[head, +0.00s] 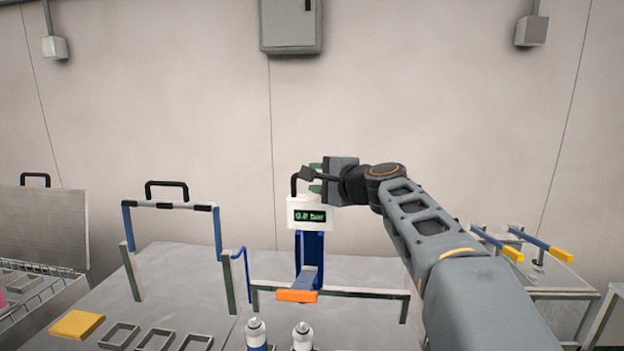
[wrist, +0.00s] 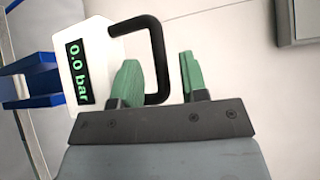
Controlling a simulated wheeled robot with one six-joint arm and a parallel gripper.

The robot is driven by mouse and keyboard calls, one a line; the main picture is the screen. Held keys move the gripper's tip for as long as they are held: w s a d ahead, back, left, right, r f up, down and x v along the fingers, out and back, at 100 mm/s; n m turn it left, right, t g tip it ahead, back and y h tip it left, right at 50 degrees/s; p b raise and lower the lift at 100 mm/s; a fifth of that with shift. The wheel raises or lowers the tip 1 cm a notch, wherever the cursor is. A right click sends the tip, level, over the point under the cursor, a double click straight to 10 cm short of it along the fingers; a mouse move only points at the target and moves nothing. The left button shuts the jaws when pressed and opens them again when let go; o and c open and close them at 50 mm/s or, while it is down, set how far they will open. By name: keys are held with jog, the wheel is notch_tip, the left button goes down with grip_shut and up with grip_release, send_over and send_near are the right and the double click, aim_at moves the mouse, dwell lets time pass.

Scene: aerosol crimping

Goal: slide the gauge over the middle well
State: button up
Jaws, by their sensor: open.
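The gauge (head: 310,215) is a white box with a green-lit display and a black loop handle (head: 294,184), on a blue upright (head: 310,255) above a rail. In the wrist view the gauge (wrist: 88,72) reads 0.0 bar. My gripper (head: 314,177) is open at the handle, just above the gauge. In the wrist view the outer bar of the handle (wrist: 160,60) lies between the green fingers of my gripper (wrist: 159,75), with gaps on both sides. The gripper partly hides the handle in the head view. I cannot make out which well is the middle one.
An orange-ended lever (head: 297,296) sticks out below the gauge, in front of the rail (head: 365,292). Two cans (head: 256,334) stand at the bottom edge. A blue-posted frame (head: 170,206), a yellow block (head: 77,325) and several rectangular frames are at left. Yellow-ended levers (head: 513,254) are at right.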

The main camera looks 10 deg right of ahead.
jog(key=b+v, duration=0.1)
jog(key=v, duration=1)
jog(key=shift+s, duration=0.15)
jog(key=shift+a, duration=0.1)
